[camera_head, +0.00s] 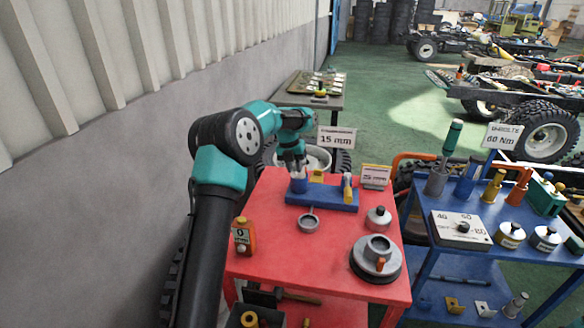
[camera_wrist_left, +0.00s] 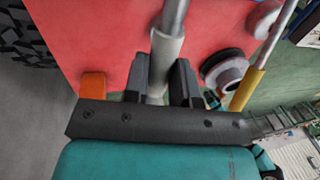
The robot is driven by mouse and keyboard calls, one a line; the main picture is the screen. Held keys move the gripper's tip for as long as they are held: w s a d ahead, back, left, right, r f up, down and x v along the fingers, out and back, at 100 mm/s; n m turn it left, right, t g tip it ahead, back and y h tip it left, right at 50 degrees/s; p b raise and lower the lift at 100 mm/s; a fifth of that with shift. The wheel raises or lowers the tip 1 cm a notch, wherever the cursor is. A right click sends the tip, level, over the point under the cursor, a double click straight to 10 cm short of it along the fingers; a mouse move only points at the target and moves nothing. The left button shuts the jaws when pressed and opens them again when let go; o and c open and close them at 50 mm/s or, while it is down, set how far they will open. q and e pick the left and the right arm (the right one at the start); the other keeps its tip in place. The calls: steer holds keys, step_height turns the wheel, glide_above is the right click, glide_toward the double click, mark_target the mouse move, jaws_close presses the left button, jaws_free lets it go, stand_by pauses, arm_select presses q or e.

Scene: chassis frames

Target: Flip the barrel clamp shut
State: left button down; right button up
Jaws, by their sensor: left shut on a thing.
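My left gripper (camera_head: 295,166) is over the back of the red table (camera_head: 270,262), at the left end of a blue fixture (camera_head: 325,201). A short blue post (camera_head: 299,186) stands directly under its fingertips. In the left wrist view my gripper (camera_wrist_left: 167,85) is shut on a pale grey cylindrical piece (camera_wrist_left: 164,58), with a metal rod (camera_wrist_left: 174,14) beyond it. A yellow piece (camera_head: 317,177) and a tilted white and yellow piece (camera_head: 347,186) are on the fixture. I cannot tell which part is the barrel clamp. My right gripper is not in view.
A grey ring with a stem (camera_head: 309,223) lies in front of the fixture. An orange bottle (camera_head: 244,236), a grey knobbed weight (camera_head: 379,218) and a round grey device on a dark base (camera_head: 376,259) stand nearby. A blue cart (camera_head: 430,270) is on the right.

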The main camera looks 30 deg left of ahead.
arm_select(q)
steer(key=shift+a, duration=0.15)
steer(key=c, duration=0.9)
jaws_free()
steer(key=shift+r, duration=0.1)
steer(key=a+r, duration=0.1)
steer(key=r, duration=0.4)
steer(key=a+r, duration=0.1)
steer(key=r, duration=0.5)
steer(key=s+a+r, duration=0.1)
steer(key=r, duration=0.5)
steer(key=shift+s+a, duration=0.1)
